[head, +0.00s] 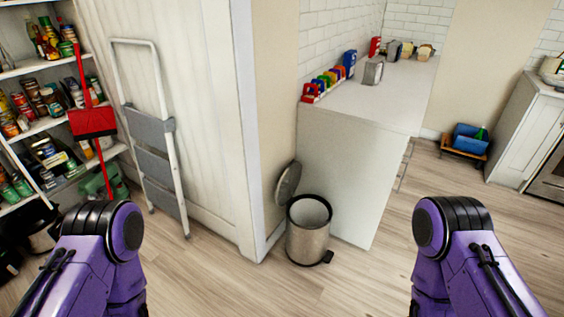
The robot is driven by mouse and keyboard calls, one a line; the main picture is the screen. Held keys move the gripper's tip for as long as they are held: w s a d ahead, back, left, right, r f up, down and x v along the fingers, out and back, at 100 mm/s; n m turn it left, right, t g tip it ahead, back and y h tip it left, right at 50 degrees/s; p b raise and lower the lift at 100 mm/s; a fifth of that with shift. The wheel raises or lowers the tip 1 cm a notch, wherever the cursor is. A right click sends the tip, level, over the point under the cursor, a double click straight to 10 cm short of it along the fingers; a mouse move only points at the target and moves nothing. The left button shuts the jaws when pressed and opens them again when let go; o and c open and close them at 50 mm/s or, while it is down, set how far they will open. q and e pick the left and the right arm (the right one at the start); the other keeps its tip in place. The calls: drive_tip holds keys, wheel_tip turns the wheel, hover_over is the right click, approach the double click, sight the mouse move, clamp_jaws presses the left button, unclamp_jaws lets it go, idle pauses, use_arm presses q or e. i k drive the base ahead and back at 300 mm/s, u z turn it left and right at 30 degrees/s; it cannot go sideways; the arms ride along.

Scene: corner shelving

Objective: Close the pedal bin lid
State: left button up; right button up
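The pedal bin (307,241) is a silver metal cylinder on the wooden floor, at the corner between the white wall panel and the counter. Its round lid (289,184) stands open, tilted up at the back left of the rim. The inside of the bin looks pale and empty. A dark pedal (327,257) sticks out at its base, front right. My two purple arms come in at the bottom left and bottom right, both well apart from the bin. Neither gripper shows in the head view.
A folding step ladder (154,140) leans on the white panel. Shelves with jars and a red dustpan (92,122) stand at the left. The white counter (350,150) stands close behind the bin. A blue crate (469,138) sits far right. The floor before the bin is clear.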

sight(287, 184)
drive_tip(key=u, duration=0.65)
drive_tip(key=i, duration=1.35)
drive_tip(key=z, duration=0.1)
